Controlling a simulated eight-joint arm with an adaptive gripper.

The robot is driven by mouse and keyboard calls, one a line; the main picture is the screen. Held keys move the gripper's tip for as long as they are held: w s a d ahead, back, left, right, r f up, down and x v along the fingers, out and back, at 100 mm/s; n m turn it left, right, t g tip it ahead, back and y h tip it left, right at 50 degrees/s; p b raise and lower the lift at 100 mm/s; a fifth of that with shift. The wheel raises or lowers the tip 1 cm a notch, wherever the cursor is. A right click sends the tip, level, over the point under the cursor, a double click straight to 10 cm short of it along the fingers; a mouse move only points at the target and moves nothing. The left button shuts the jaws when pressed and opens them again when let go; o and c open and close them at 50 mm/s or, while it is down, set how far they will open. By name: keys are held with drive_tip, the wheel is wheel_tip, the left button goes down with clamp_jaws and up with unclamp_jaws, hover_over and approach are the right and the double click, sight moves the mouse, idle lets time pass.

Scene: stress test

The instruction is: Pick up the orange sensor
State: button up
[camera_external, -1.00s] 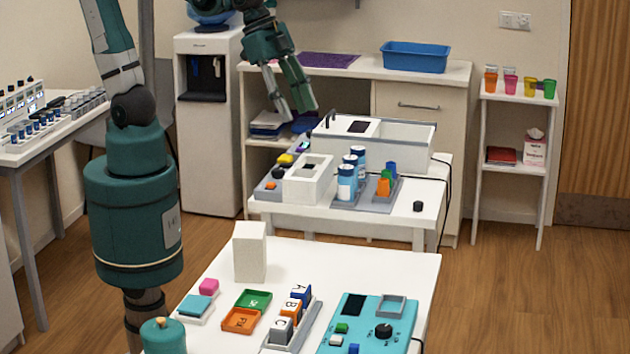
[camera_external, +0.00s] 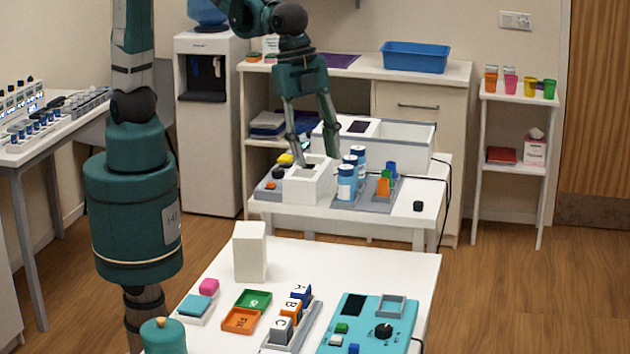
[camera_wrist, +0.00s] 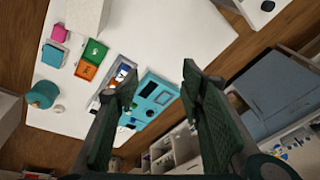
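In the external view, an orange block (camera_external: 383,188), which looks like the orange sensor, stands on a grey tray (camera_external: 346,206) on the rear white table. Green and blue pieces stand close behind it. My gripper (camera_external: 314,152) is open, fingers pointing down, to the left of the orange block and higher in the picture. Its left finger overlaps the white open box; I cannot tell whether they touch. The wrist view shows both fingers (camera_wrist: 160,80) spread with nothing between them. I cannot make out the orange block in the wrist view.
White-and-blue bottles (camera_external: 346,184) stand between the white box (camera_external: 305,188) and the orange block. A large white bin (camera_external: 400,147) is behind. The front table holds a teal panel (camera_external: 372,320), lettered blocks and small trays. The rear table's right end is mostly clear, with a black knob (camera_external: 418,206).

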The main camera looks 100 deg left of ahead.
drive_tip(key=w+d+f+m+g, duration=0.1)
drive_tip(key=d+f+m, duration=0.15)
drive_tip(key=d, duration=0.35)
drive_tip(key=w+d+f+m, duration=0.1)
drive_tip(key=w+d+f, duration=0.1)
drive_tip(key=d+f, duration=0.3)
drive_tip(key=m+g+y+p, duration=0.1)
drive_tip(key=m+g, duration=0.1)
drive_tip(key=m, duration=0.2)
hover_over(291, 305)
drive_tip(key=shift+n, duration=0.25)
drive_tip(key=f, duration=0.9)
drive_tip(key=shift+w+a+f, duration=0.1)
drive_tip(key=shift+a+f, duration=0.15)
drive_tip(key=shift+d+f, duration=0.2)
drive_tip(key=shift+d, duration=0.05)
drive_tip(key=shift+f, duration=1.3)
drive_tip(key=shift+f, duration=0.1)
drive_tip(key=shift+f, duration=2.5)
